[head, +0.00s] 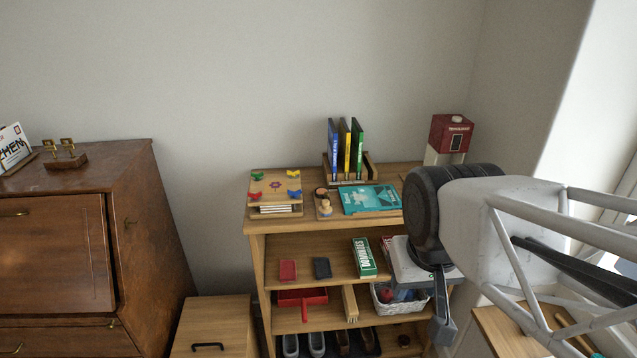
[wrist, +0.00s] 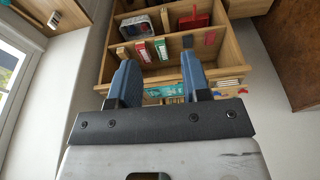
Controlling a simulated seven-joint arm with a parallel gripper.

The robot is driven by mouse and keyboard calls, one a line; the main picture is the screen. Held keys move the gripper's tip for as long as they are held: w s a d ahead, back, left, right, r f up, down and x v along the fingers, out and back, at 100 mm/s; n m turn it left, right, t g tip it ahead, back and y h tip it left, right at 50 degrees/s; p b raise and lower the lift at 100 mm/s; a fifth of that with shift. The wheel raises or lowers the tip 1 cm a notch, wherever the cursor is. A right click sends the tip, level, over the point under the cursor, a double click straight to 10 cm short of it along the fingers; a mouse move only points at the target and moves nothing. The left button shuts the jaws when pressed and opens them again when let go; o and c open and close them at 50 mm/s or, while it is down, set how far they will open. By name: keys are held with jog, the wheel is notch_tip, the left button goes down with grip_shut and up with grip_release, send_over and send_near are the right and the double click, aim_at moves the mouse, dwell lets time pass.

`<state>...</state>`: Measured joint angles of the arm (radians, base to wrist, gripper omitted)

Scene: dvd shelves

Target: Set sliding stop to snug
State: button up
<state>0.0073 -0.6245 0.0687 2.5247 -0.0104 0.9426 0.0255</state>
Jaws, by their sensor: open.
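A small wooden rack (head: 346,181) stands on the shelf unit's top, near the wall. It holds upright blue (head: 334,148), yellow (head: 344,148) and green (head: 357,147) cases. An upright end piece (head: 370,165) at the rack's right looks like the sliding stop. It stands close to the green case; I cannot tell whether they touch. My gripper (head: 443,330) hangs in front of the unit's right side, low and apart from the rack. In the wrist view its two blue-grey fingers (wrist: 160,82) are spread with nothing between them. The stop is not clear there.
Lower shelves hold a green dominoes box (head: 363,257), a white basket (head: 398,303) and shoes (head: 316,343). A brown cabinet (head: 60,240) stands left.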

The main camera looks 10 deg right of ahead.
jog(key=w+r+m, duration=0.2)
jog(key=w+r, duration=0.1)
jog(key=w, duration=0.9)
jog(key=m+g, duration=0.3)
jog(key=m, duration=0.3)
send_over(327, 193)
jog(key=f, duration=1)
jog(key=shift+s+f, duration=0.25)
jog(key=shift+s, duration=0.05)
jog(key=shift+w+f+m, duration=0.25)
jog(key=shift+w+m, duration=0.05)
jog(key=shift+w, duration=0.05)
jog(key=shift+f, duration=3.85)
